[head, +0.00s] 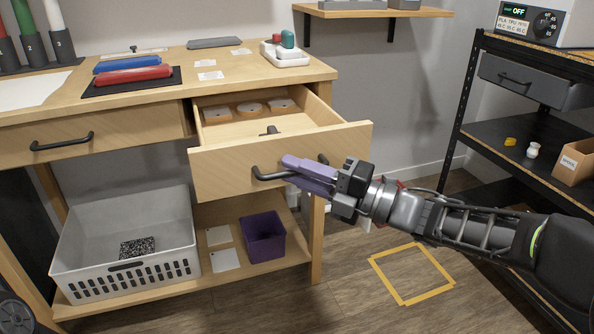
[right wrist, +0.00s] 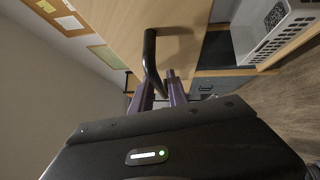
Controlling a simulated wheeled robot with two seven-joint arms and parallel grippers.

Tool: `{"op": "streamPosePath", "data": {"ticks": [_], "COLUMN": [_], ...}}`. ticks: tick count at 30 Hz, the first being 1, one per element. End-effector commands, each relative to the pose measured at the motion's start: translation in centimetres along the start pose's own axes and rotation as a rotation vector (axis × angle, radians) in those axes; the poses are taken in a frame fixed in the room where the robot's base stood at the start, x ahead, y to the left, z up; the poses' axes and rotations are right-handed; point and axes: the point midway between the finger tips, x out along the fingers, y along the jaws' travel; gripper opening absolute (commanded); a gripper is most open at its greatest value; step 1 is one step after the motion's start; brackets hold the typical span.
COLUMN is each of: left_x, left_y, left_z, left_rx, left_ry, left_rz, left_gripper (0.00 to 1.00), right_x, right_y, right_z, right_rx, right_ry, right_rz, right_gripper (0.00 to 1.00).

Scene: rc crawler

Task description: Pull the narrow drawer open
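The narrow drawer (head: 225,172) under the workbench's right end stands pulled well out, its inside showing. Its black bar handle (head: 268,175) is on the front. My right gripper (head: 292,172), with purple fingers, is at the handle and covers its middle. In the right wrist view the handle (right wrist: 150,50) runs down between the two fingers (right wrist: 160,90), which look closed around it; the exact contact is partly hidden. My left gripper is not in view.
Inside the drawer lie several light wooden pieces (head: 249,107). A wider closed drawer (head: 110,137) is to the left. Below are a grey basket (head: 90,262) and a purple bin (head: 264,236). A black shelf rack (head: 452,140) stands at right. The floor by the yellow square (head: 401,299) is clear.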

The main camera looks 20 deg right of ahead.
Motion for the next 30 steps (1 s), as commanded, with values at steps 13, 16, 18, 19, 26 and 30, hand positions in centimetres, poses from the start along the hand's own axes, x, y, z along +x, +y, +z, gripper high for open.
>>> {"op": "streamPosePath", "data": {"ticks": [13, 16, 18, 19, 26, 30], "left_x": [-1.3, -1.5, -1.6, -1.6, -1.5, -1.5], "left_y": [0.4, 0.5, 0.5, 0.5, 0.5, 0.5], "left_z": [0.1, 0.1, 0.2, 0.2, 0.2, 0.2], "left_rx": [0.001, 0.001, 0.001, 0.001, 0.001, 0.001], "left_ry": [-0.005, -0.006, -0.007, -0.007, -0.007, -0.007], "left_rz": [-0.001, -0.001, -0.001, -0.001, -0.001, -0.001], "left_gripper": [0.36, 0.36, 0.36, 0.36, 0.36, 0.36], "right_x": [-5.8, -7.0, -7.5, -7.7, -7.8, -7.8], "right_y": [0.1, 0.1, 0.0, 0.0, 0.0, 0.0], "right_z": [0.1, 0.1, 0.1, 0.1, 0.0, 0.0], "right_rx": [0.000, 0.000, 0.000, 0.000, 0.000, 0.000], "right_ry": [-0.005, -0.004, -0.003, -0.003, -0.002, -0.001], "right_rz": [-0.002, -0.001, -0.001, -0.001, -0.001, -0.001], "right_gripper": [0.20, 0.20, 0.20, 0.20, 0.20, 0.20]}}
